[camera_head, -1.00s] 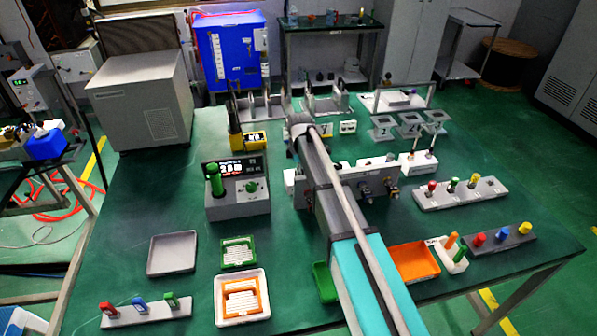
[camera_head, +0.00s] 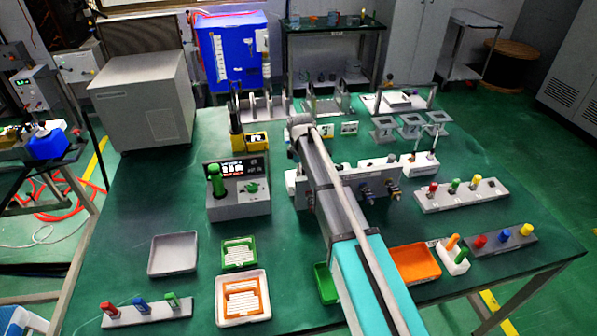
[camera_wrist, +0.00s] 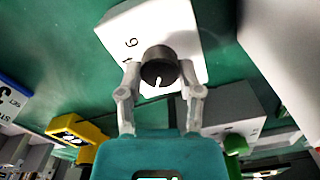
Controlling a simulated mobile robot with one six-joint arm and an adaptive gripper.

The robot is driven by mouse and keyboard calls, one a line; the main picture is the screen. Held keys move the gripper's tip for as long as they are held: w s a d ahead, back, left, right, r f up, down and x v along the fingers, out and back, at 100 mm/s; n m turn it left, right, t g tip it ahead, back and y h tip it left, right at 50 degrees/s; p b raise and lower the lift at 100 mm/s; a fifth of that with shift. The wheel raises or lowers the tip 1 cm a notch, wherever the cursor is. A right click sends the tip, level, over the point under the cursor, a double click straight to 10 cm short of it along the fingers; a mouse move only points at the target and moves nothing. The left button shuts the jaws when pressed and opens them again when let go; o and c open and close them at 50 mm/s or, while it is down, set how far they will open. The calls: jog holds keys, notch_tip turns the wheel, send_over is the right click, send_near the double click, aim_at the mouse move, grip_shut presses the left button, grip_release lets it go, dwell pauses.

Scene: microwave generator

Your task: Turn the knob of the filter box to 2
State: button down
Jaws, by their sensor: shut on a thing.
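In the wrist view a white box (camera_wrist: 185,25) carries a round black knob (camera_wrist: 158,62) with a white pointer line, which points down in the picture and slightly left. A dark numeral, 6 or 9, is printed up and left of the knob; other markings are hidden or unreadable. My gripper (camera_wrist: 159,76) is shut on the knob, with one grey finger at its left side and one at its right. In the head view my arm covers the gripper, and I cannot make out the knob there.
A grey unit with a display (camera_head: 238,190) and a green handle stands left of my arm. Trays, including an orange one (camera_head: 412,264), lie in front. Racks with coloured pegs (camera_head: 462,194) stand at the right. Bare green tabletop shows at the left.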

jog(key=m, duration=0.7)
jog(key=shift+s+d, duration=0.15)
jog(key=shift+s, duration=0.05)
dwell(0.5)
jog(key=shift+c, duration=1.3)
grip_release()
jog(key=shift+w, duration=0.1)
